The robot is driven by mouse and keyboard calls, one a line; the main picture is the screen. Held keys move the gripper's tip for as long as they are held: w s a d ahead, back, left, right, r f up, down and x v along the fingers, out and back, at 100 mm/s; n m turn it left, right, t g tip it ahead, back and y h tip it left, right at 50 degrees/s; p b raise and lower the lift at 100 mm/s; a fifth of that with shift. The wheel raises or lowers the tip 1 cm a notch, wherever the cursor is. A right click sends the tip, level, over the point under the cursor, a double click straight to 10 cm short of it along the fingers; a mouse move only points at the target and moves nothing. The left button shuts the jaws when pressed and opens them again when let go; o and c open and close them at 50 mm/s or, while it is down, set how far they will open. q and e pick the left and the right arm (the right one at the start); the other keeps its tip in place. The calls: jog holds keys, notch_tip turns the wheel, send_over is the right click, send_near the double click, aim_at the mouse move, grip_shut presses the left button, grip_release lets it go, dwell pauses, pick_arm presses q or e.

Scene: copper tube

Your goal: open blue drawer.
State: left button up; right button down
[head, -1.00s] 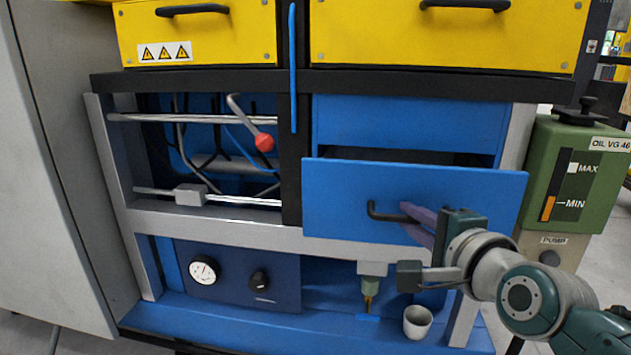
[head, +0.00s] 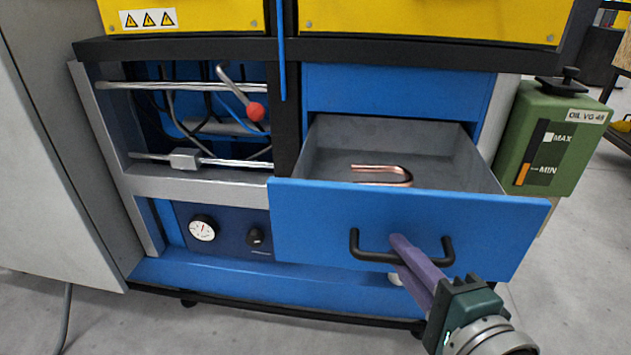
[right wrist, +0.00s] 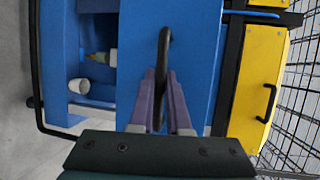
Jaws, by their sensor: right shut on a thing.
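The blue drawer (head: 320,222) stands well open in the head view, pulled out of the machine's frame. Its grey inside holds a bent copper tube (head: 384,173). My right gripper (head: 405,250) is shut on the drawer's black handle (head: 440,257). In the right wrist view, the purple fingers of the right gripper (right wrist: 159,100) sit on both sides of the handle (right wrist: 163,50), in front of the blue drawer front (right wrist: 195,55). My left gripper is not in view.
A green oil container (head: 540,140) stands right of the drawer. A white cup (right wrist: 78,90) and a nozzle (right wrist: 103,57) show beside the drawer front in the right wrist view. Yellow drawers (head: 430,22) are above. Grey floor is free in front.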

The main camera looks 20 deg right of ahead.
jog(key=c, duration=0.9)
grip_release()
jog(key=p+v, duration=0.2)
jog(key=v, duration=0.8)
